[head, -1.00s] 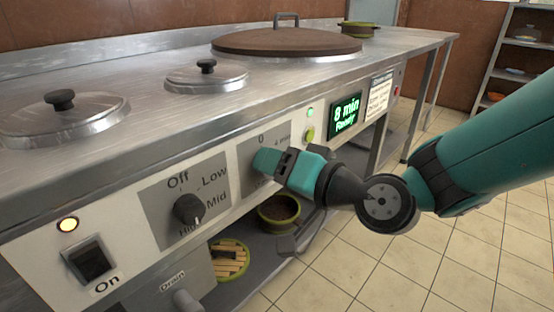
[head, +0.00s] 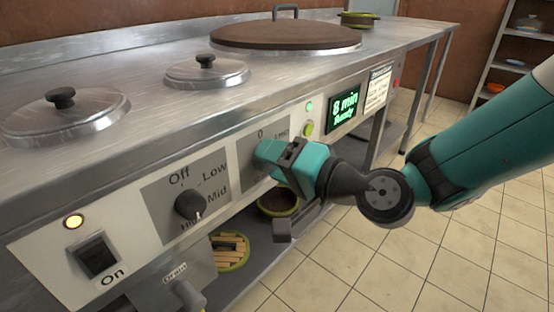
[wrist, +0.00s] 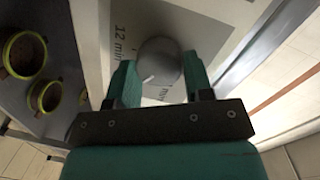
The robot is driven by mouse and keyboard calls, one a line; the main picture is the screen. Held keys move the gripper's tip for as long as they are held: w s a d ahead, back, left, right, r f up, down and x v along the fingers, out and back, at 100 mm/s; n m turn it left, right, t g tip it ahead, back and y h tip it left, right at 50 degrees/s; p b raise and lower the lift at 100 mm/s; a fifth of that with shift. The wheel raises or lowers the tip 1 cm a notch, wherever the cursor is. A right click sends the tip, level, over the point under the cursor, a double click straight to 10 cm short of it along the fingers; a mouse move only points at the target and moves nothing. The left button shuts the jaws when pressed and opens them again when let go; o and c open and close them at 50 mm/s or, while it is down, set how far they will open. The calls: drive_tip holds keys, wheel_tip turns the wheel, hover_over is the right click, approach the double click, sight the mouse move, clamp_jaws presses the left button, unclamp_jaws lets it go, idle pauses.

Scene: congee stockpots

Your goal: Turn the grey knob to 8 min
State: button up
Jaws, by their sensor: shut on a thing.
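The grey knob (wrist: 160,62) sits between my gripper's two teal fingers in the wrist view, on a grey dial plate (wrist: 190,22) with the label "12 min" beside it. My gripper (wrist: 160,80) is shut on the knob. In the head view my gripper (head: 268,152) is at the dial plate (head: 248,170) and hides the knob and most of its labels. A "0" and part of another label show at the plate's top. The display (head: 344,109) reads "8 min Ready" in green.
A black heat knob (head: 190,205) with Off, Low and Mid marks is left of the dial. A lit lamp (head: 74,222) and On switch (head: 96,256) are further left. Pots (wrist: 45,95) stand on the shelf below.

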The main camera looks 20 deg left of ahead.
drive_tip(key=o, duration=0.9)
drive_tip(key=b+v, duration=0.9)
drive_tip(key=v, duration=0.8)
drive_tip(key=shift+s+d+b, duration=0.1)
drive_tip(key=shift+d+b, duration=0.1)
drive_tip(key=shift+b, duration=0.15)
